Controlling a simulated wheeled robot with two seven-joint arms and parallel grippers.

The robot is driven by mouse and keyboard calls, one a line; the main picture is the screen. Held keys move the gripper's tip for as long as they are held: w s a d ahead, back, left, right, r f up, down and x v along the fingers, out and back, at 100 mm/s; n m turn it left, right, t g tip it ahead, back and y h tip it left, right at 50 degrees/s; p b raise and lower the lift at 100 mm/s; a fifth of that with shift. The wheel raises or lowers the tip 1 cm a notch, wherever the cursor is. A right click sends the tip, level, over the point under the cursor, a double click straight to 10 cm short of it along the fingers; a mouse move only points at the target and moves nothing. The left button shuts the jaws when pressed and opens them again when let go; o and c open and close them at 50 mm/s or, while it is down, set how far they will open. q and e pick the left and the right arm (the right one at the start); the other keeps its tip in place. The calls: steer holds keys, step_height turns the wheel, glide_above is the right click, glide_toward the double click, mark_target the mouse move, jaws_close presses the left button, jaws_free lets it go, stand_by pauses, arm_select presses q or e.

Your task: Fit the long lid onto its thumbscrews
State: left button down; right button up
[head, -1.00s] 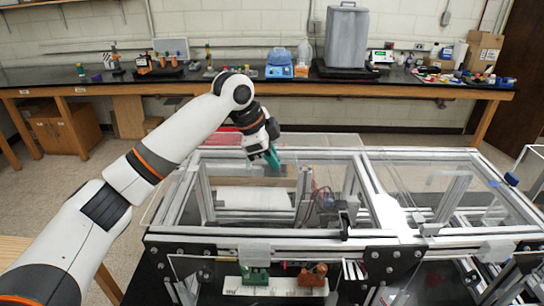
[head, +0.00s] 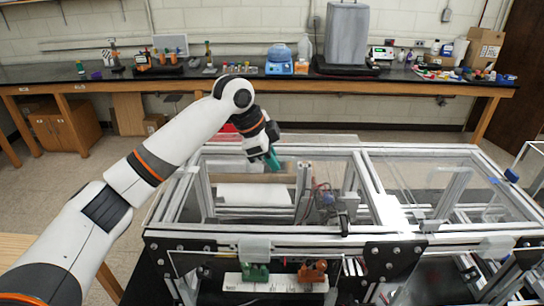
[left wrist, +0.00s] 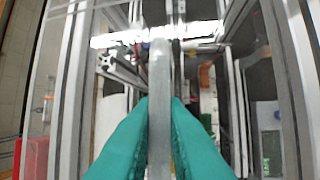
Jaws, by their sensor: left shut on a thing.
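My left gripper (head: 273,160) has teal fingers pointing down over the back left part of the aluminium extrusion frame (head: 290,240). In the left wrist view the fingers (left wrist: 160,115) are shut on a grey, upright strip (left wrist: 160,80), which looks like part of the clear long lid. The lid's clear sheet (head: 318,140) shows only faintly near the frame's back top edge in the head view. I cannot tell whether it touches the frame. A blue knob (head: 511,175) stands on the frame's right side. The thumbscrews under the lid are too small or hidden to make out. My right gripper is out of view.
Inside the frame are a white block (head: 254,193), wires and upright posts. A white rack (head: 275,283) with green and orange parts sits at the front. A cluttered bench (head: 330,85) runs along the back wall, with open floor before it.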

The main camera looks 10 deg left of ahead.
arm_select(q)
steer(key=shift+f, duration=1.05)
steer(key=c, duration=1.4)
jaws_free()
steer(key=shift+s+f, duration=0.15)
steer(key=shift+a+r+b, duration=0.15)
steer(key=shift+r+b, duration=0.2)
steer(key=shift+b, duration=0.1)
steer(key=shift+b+v, duration=2.2)
steer(key=shift+v, duration=3.55)
